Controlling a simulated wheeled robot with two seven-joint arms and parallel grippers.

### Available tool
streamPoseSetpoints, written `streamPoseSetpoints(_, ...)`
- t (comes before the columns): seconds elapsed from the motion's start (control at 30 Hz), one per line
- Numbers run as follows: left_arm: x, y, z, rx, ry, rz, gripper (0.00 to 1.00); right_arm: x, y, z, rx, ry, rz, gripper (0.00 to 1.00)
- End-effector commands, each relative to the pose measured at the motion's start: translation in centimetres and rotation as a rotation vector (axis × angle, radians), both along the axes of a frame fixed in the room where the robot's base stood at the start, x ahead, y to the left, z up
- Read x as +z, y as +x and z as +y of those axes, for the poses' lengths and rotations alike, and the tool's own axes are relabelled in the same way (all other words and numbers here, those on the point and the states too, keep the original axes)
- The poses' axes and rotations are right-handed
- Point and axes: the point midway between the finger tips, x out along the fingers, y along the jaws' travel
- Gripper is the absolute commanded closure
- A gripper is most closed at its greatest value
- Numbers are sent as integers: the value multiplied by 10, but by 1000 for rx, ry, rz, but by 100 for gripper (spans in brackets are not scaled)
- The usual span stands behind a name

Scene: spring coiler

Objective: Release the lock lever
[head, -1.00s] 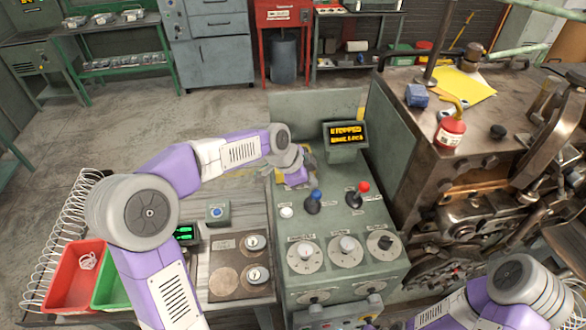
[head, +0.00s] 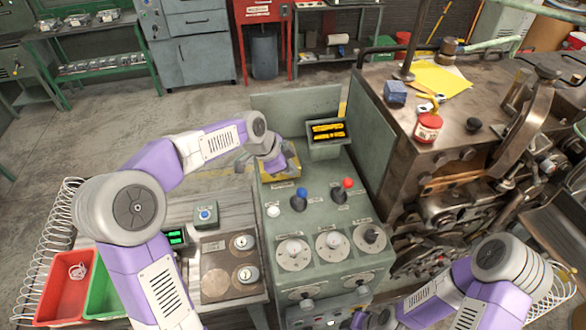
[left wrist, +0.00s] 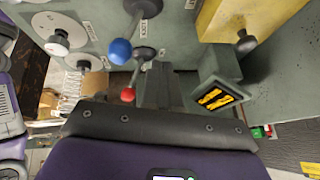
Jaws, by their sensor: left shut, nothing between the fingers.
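The control console (head: 325,215) stands in the middle of the head view. It bears a blue-knobbed lever (head: 301,192) and a red-knobbed lever (head: 347,184); their labels are too small to read. At its back left is a yellow block (head: 291,170), partly behind my left gripper (head: 281,166). The left wrist view shows this yellow block (left wrist: 222,18) with a black knob (left wrist: 245,43) on it, and the blue knob (left wrist: 120,51) and red knob (left wrist: 127,95). I cannot tell which is the lock lever.
A small display (head: 328,131) with yellow text stands behind the levers. Dials (head: 333,242) and a white knob (head: 273,211) are in front. A large machine (head: 420,95) stands on the right. Red (head: 55,296) and green (head: 98,301) bins are at lower left.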

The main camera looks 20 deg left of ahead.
Motion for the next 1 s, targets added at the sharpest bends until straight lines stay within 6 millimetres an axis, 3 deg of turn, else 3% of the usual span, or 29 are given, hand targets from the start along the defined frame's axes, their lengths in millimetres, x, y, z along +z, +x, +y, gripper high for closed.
streamPoseSetpoints(0.03,14,0,6,5,1,-6,100,7,0,0,0,0,-1,57)
streamPoseSetpoints(0.2,47,-18,20,5,1,-8,100,3,0,0,0,0,0,57)
streamPoseSetpoints(0.4,76,-31,31,4,1,-7,100,4,0,0,0,0,0,57)
streamPoseSetpoints(0.6,87,-37,36,3,0,-4,100,4,0,0,0,0,0,57)
streamPoseSetpoints(1.0,88,-38,36,2,1,-5,100,4,0,0,0,0,-1,57)
